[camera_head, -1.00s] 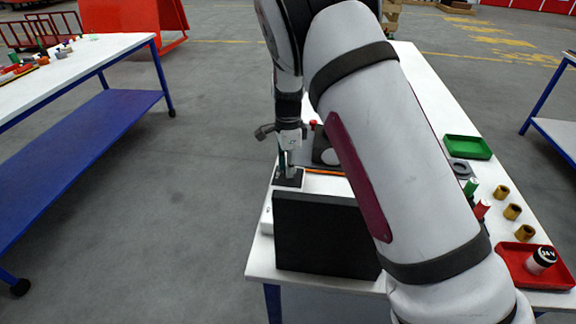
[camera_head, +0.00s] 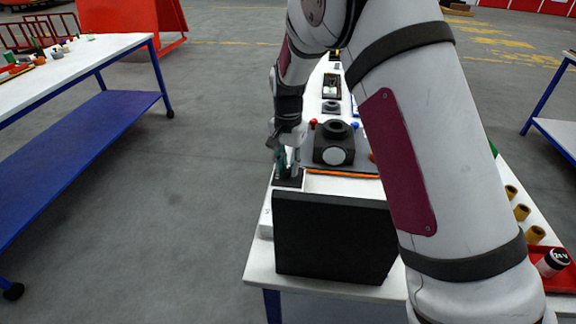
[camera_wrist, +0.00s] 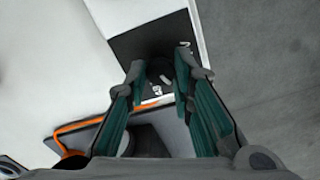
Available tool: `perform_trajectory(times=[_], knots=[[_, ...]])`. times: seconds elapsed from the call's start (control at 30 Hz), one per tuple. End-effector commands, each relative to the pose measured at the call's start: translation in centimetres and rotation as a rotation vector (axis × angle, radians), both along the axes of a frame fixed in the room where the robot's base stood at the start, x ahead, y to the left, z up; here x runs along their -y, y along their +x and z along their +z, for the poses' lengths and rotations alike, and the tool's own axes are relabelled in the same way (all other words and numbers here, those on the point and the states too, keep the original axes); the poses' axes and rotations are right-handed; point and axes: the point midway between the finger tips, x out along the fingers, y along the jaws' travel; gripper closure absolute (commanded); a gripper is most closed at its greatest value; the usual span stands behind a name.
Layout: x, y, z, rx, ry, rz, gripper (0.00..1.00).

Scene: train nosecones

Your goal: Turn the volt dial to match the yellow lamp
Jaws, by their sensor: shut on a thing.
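The dial (camera_wrist: 163,76) is a small dark round knob with a pale mark, on a black plate (camera_wrist: 142,44) in the wrist view. White print shows beside it, too small to read. My gripper (camera_wrist: 167,66) has its fingers on either side of the knob, shut on it. In the head view my gripper (camera_head: 287,169) points down onto the black plate (camera_head: 290,183) at the table's left edge, and the knob is hidden by the fingers. I cannot make out a lit yellow lamp in either view.
A large black panel (camera_head: 333,238) stands in front of the plate. A black block with a white disc (camera_head: 334,156) is right of my gripper, behind an orange strip (camera_head: 341,172). Several brass cylinders (camera_head: 521,212) and a red tray (camera_head: 562,280) are at right.

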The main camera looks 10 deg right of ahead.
Motion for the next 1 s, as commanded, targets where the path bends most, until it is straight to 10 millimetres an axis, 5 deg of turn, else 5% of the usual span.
perform_trajectory(times=[0.77,0.8,0.87,1.0], knots=[[-0.09,0.1,0.09,0.003,0.001,0.106,1.0],[-0.09,0.1,0.09,0.003,0.001,0.106,0.73],[-0.09,0.09,0.09,0.003,0.001,0.106,0.6],[-0.07,0.06,0.05,0.002,0.001,0.106,0.57]])
